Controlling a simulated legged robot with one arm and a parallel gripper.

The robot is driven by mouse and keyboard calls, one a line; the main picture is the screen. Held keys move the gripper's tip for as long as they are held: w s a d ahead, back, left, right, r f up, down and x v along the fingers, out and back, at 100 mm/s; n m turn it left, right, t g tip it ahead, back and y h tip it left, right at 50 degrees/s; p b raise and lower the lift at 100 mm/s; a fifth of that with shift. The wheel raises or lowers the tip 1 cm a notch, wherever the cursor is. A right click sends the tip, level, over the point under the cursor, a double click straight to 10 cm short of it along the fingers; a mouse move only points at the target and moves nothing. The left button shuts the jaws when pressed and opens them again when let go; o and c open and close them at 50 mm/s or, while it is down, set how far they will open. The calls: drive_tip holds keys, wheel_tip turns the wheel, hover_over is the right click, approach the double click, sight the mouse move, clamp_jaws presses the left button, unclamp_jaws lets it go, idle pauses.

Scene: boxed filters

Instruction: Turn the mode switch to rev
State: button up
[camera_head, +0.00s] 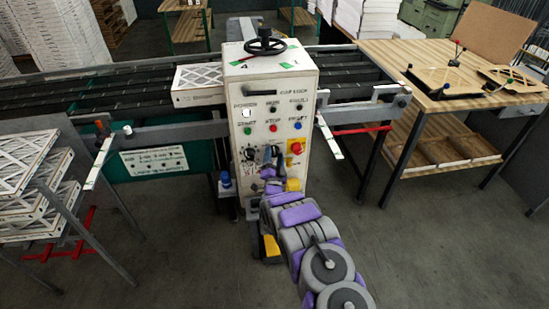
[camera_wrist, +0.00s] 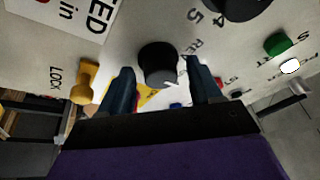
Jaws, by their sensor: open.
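The control cabinet (camera_head: 252,77) stands in the middle of the head view. My gripper (camera_wrist: 159,68) is open in the wrist view, at the lower part of the panel, upside down to the lettering. A round black knob (camera_wrist: 157,56) sits between the two fingertips, one finger on each side, with gaps showing. Lettering that reads REV (camera_wrist: 195,46) is beside this knob, so it looks like the mode switch. Its pointer direction cannot be told. In the head view my arm hides part of the lower panel.
Another black knob (camera_wrist: 238,8) with numbers is close by. A yellow knob (camera_wrist: 86,80) marked LOCK is beside my left finger. A green button (camera_wrist: 277,43) is at right. A red button (camera_head: 296,148) on yellow is on the cabinet. A wooden table (camera_head: 425,55) stands right.

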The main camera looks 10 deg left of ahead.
drive_tip(key=shift+a, duration=0.2)
drive_tip(key=shift+d, duration=0.3)
drive_tip(key=c, duration=0.5)
drive_tip(key=shift+a, duration=0.1)
drive_tip(key=c, duration=0.4)
drive_tip(key=shift+c, duration=0.3)
drive_tip(key=shift+n, duration=0.5)
drive_tip(key=n+y, duration=0.1)
drive_tip(key=n, duration=0.2)
drive_tip(key=n+y+b, duration=0.1)
drive_tip(key=n+y, duration=0.1)
drive_tip(key=n, duration=0.1)
drive_tip(key=shift+r+n+g+y+b, duration=0.2)
drive_tip(key=shift+n+y, duration=0.35)
drive_tip(key=shift+n, duration=0.8)
drive_tip(key=shift+f+n+g+y+b, duration=0.1)
drive_tip(key=shift+n+y+b, duration=0.3)
drive_tip(key=shift+n, duration=0.95)
drive_tip(key=shift+c, duration=0.3)
drive_tip(key=shift+y, duration=0.35)
